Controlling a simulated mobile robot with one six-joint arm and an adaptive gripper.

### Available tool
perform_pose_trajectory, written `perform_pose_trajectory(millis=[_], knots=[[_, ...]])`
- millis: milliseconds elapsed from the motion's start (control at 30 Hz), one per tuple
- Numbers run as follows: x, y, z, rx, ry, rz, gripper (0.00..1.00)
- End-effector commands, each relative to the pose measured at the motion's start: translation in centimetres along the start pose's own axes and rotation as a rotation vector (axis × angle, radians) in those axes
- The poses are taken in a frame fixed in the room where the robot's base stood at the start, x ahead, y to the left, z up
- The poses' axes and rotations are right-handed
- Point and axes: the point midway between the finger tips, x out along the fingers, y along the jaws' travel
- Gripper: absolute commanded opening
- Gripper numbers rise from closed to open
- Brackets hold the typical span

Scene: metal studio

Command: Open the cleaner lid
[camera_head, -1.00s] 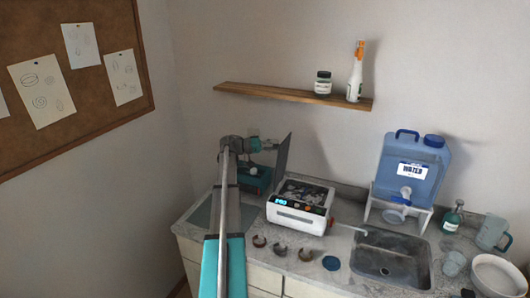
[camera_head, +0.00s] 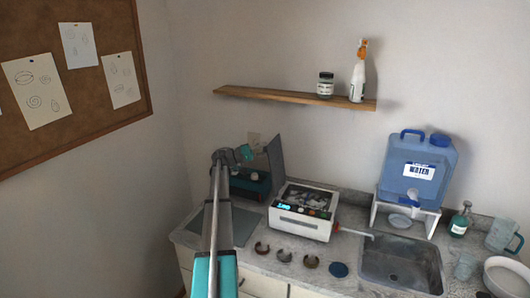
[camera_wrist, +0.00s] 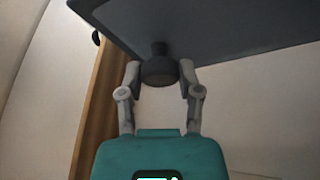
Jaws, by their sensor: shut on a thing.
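The cleaner (camera_head: 302,222) is a white box with a lit front display, standing on the counter. Its dark flat lid (camera_head: 276,162) stands up at the box's left side, and metallic contents show in the open top. In the wrist view the underlit dark lid (camera_wrist: 230,25) spans the top, with a round dark knob (camera_wrist: 159,72) on it. My gripper (camera_wrist: 160,75) has its two grey fingers closed on either side of this knob. In the head view my gripper (camera_head: 246,153) is left of the lid, its fingertips too small to make out.
Three open rings (camera_head: 284,256) and a blue disc (camera_head: 339,270) lie in front of the cleaner. A sink (camera_head: 400,262) and a blue water container (camera_head: 418,170) are to the right. A wooden shelf (camera_head: 290,97) with bottles hangs above.

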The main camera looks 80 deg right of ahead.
Motion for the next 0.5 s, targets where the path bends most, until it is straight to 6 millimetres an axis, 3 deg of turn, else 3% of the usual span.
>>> perform_pose_trajectory(millis=[300, 333, 500], knots=[[0.73, -0.01, -0.04, -0.001, -0.006, 0.011, 0.00], [0.78, -0.02, -0.04, -0.001, -0.007, 0.011, 0.47], [0.95, -0.10, 0.03, -0.002, -0.010, 0.009, 0.79]])
